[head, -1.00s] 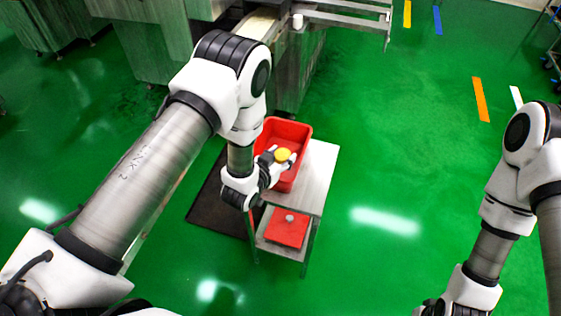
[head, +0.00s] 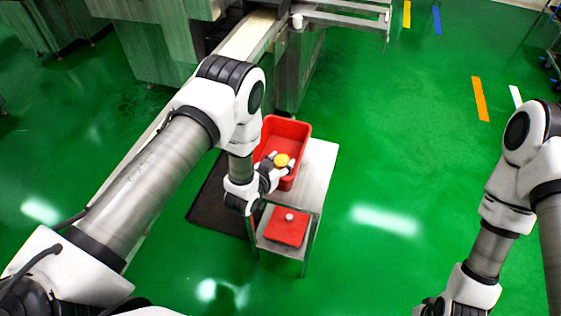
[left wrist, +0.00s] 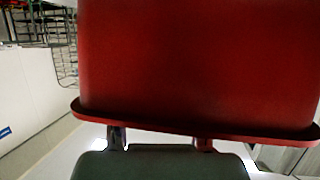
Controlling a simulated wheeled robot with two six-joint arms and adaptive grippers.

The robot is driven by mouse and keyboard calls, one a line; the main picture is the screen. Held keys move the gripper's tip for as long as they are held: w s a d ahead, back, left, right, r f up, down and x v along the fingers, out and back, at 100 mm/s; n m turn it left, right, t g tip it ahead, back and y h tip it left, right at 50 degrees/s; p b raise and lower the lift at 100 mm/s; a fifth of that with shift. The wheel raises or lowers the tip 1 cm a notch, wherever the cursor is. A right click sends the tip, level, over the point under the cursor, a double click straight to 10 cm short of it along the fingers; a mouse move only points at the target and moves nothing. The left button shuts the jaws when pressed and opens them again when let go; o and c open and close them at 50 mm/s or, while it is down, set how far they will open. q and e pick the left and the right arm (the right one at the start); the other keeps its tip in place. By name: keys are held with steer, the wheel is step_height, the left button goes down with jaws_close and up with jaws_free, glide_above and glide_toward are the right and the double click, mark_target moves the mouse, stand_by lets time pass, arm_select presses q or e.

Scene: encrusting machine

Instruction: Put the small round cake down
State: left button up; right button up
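The small round cake (head: 281,160) is yellow and shows at my left gripper (head: 276,163) in the head view. The gripper's fingers are around the cake's sides, and it holds the cake over the near part of the red bin (head: 290,128). In the left wrist view the two fingertips (left wrist: 160,140) show apart at the bottom, in front of the red bin's wall (left wrist: 200,70). The cake does not show there. Only a dark part of my right arm's end shows at the bottom edge of the head view, and its fingers cannot be made out.
The bin stands on a small metal table (head: 318,170). A lower shelf holds a red tray (head: 286,228) with a small pale round thing (head: 290,216) on it. A conveyor (head: 250,35) and metal machine are behind.

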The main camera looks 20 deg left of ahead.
arm_select(q)
steer(key=shift+o, duration=0.3)
steer(key=shift+s+f, duration=0.2)
steer(key=shift+f, duration=0.2)
steer(key=shift+r+p, duration=0.4)
steer(key=shift+r, duration=0.05)
steer(key=shift+s+r, duration=0.15)
steer(key=shift+s, duration=0.05)
steer(key=b+v, duration=0.1)
steer(key=v, duration=1)
steer(key=s+a+f+n+g+y, duration=0.1)
steer(key=s+a+f+g, duration=0.1)
steer(key=s, duration=0.5)
steer(key=s+a+f+n+g+y, duration=0.1)
steer(key=s+a+f+g, duration=0.1)
steer(key=s+f+g, duration=0.2)
steer(key=s+a+f+n+g+y, duration=0.1)
steer(key=s+a+f+g, duration=0.1)
steer(key=s+f+g, duration=0.2)
steer(key=s+g, duration=0.3)
steer(key=s, duration=0.5)
steer(key=shift+a, duration=0.35)
